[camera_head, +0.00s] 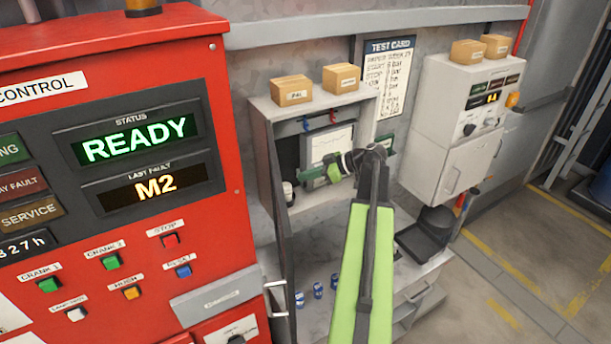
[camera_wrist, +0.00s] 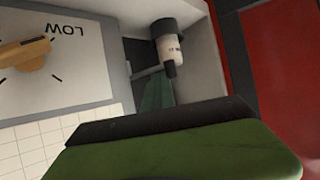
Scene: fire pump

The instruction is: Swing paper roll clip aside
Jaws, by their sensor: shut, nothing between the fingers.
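My gripper (camera_head: 312,178) is shut and empty, reaching into the open grey cabinet (camera_head: 262,104) at the left of the chart recorder. In the wrist view its large green and black part fills the bottom. Ahead of it is a small white labelled cylinder with dark ends (camera_wrist: 172,48), in a recess; it could be the paper roll, but I cannot tell. A thin grey bar (camera_wrist: 147,71) beside it may be the clip; I cannot tell whether my gripper touches it. In the head view a pale cylinder (camera_head: 288,192) shows left of my gripper.
White chart paper (camera_head: 332,142) is behind my gripper. The red control cabinet (camera_head: 232,200) stands left. Boxes (camera_head: 291,90) sit on top; blue cans (camera_head: 318,290) stand below.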

